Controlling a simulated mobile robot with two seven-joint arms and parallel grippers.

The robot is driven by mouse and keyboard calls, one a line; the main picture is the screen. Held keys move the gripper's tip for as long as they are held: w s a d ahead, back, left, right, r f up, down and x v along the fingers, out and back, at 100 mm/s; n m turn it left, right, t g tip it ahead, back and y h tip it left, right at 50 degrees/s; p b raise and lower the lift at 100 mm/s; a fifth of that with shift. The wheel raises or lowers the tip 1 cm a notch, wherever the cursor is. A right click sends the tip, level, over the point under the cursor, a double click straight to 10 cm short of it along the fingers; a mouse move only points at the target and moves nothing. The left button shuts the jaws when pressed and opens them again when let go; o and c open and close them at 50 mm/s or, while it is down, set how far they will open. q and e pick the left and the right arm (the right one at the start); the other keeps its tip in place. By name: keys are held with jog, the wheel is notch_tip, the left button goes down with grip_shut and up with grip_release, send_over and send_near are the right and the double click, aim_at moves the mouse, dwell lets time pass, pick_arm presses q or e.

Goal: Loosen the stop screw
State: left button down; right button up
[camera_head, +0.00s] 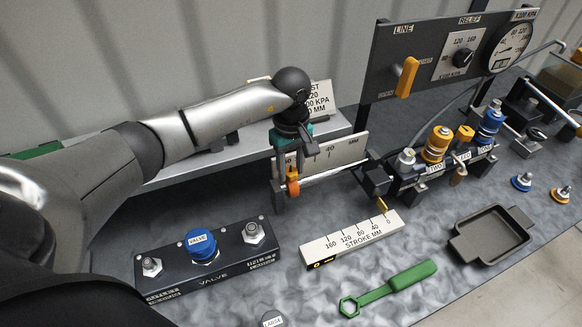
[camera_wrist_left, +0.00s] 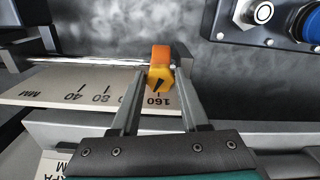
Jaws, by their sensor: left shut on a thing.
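The stop screw is a small orange and yellow knob (camera_head: 292,184) on the rod in front of the upright millimetre scale (camera_head: 335,152). My left gripper (camera_head: 284,178) reaches down to it from above. In the left wrist view the yellow knob (camera_wrist_left: 160,78) sits between the two fingers of my left gripper (camera_wrist_left: 160,86), near the 160 mark of the scale (camera_wrist_left: 60,91). The gripper is shut on the knob. The block under the knob is partly hidden. My right gripper is not in view.
A valve block with a blue knob (camera_head: 200,244) stands at front left. A flat stroke ruler (camera_head: 350,240), a green wrench (camera_head: 390,287) and a dark tray (camera_head: 492,236) lie in front. The coupler manifold (camera_head: 437,144) and gauge panel (camera_head: 450,53) stand to the right.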

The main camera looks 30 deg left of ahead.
pick_arm(q)
jog(key=n+b, duration=0.1)
jog(key=n, duration=0.5)
jog(key=shift+w, duration=0.1)
jog(key=n, duration=0.5)
jog(key=shift+a+n+b, duration=0.1)
jog(key=shift+n+b, duration=0.2)
jog(key=shift+b, duration=0.05)
jog(key=n, duration=0.5)
jog(key=shift+w, duration=0.1)
jog(key=n+p, duration=0.1)
jog(key=n, duration=0.5)
jog(key=shift+n, duration=0.3)
jog(key=shift+c, duration=2)
grip_release()
jog(key=shift+a, duration=0.1)
jog(key=shift+r, duration=0.1)
